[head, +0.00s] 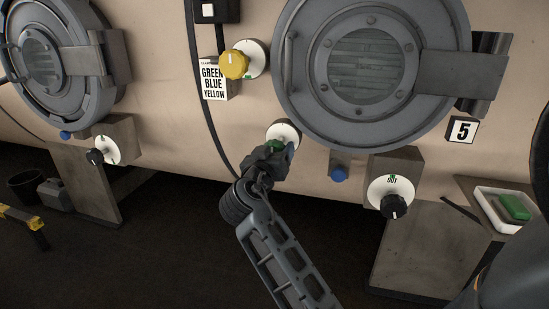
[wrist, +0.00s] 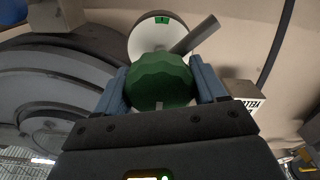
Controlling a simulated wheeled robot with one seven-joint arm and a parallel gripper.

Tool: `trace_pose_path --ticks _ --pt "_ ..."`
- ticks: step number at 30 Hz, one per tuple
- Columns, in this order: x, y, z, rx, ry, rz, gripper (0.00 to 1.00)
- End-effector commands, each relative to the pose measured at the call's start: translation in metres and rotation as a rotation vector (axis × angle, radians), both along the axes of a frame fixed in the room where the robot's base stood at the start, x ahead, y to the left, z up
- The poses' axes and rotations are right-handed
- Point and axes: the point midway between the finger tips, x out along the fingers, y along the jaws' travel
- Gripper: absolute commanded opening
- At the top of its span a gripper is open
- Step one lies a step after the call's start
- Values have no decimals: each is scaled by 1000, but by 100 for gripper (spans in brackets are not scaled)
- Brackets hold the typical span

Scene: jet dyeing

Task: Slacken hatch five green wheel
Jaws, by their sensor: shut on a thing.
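The green wheel (wrist: 160,82) is a faceted knob in front of a round white dial plate (wrist: 146,36) in the wrist view. My gripper (wrist: 162,92) is shut on it, one blue-grey finger on each side. A grey bar sticks out beside the wheel, and a small green mark shows on the plate. In the head view my gripper (head: 273,150) covers most of the green wheel (head: 275,145), below and left of the round hatch (head: 372,66). The number plate 5 (head: 463,130) is at that hatch's lower right.
A yellow wheel (head: 233,64) sits above, near a sign (head: 214,82) reading GREEN BLUE YELLOW. A blue knob (head: 339,173) and a black-knobbed dial (head: 392,196) lie to the right. A tray (head: 487,207) holds a green block (head: 514,207). Another hatch (head: 42,62) stands left.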

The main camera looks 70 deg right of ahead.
Motion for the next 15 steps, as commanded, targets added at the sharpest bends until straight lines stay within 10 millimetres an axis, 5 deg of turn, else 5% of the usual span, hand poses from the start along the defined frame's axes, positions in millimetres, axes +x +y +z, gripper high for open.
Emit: trace_pose_path --ticks 4,5,6,11,15 --pt "0 1 -2 5 -1 1 40" --pt "0 1 -2 5 -1 1 72" --pt "0 1 -2 5 0 1 76" --pt "0 0 -1 4 0 0 92" --pt "0 0 -1 3 0 0 93"
